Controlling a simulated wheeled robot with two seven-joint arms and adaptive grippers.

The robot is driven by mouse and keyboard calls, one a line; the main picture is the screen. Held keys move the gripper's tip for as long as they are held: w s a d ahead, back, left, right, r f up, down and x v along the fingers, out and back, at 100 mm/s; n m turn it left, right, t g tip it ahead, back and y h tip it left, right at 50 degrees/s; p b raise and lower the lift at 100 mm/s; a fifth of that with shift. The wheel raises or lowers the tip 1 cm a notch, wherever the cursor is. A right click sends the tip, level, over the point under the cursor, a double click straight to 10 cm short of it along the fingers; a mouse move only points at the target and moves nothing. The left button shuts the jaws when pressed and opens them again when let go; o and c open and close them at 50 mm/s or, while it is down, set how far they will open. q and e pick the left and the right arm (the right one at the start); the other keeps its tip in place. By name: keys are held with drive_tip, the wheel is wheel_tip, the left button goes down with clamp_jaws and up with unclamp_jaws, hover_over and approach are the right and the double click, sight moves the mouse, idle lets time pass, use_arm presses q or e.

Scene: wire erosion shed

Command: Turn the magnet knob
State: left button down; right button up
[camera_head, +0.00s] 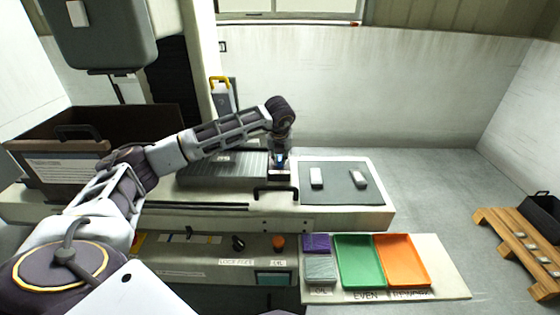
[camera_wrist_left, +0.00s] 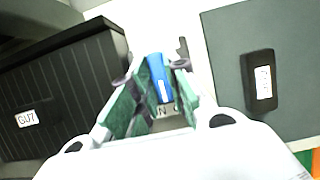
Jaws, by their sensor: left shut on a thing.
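The magnet knob, a blue lever-like piece (camera_wrist_left: 158,78), shows between my left fingers in the left wrist view. A pale plate marked with an N lies just below it. In the head view only a bit of blue shows at the fingertips. My left gripper (camera_wrist_left: 155,105) is shut on the knob. In the head view the left gripper (camera_head: 280,158) points down at the right end of the dark ribbed block (camera_head: 222,170). This block also shows in the left wrist view (camera_wrist_left: 70,95), with a GU7 label. The fingers hide part of the knob. My right gripper is out of view.
Right of the knob, a grey mat (camera_head: 335,172) holds two small pieces, one light (camera_head: 316,177) and one dark-sided (camera_head: 358,178). In front are a green tray (camera_head: 358,284) and an orange tray (camera_head: 422,281). A brown open bin (camera_head: 150,112) stands at the left.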

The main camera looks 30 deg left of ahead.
use_arm(q)
drive_tip(key=m+h+b, duration=0.1)
drive_tip(key=m, duration=0.2)
drive_tip(key=shift+a+f+b, duration=0.1)
drive_tip(key=shift+b, duration=0.25)
drive_tip(key=m+h, duration=0.1)
drive_tip(key=m, duration=0.2)
drive_tip(key=shift+t+b, duration=0.3)
drive_tip(key=shift+b, duration=0.05)
drive_tip(key=shift+s+m+h, duration=0.1)
drive_tip(key=shift+m+h, duration=0.3)
drive_tip(key=shift+m, duration=0.2)
drive_tip(key=shift+a+m+h, duration=0.1)
drive_tip(key=shift+m+h, duration=0.2)
drive_tip(key=shift+m, duration=0.5)
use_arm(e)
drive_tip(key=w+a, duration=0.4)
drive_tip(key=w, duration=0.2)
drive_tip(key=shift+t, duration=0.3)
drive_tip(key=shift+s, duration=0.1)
use_arm(q)
drive_tip(key=c, duration=1.4)
unclamp_jaws()
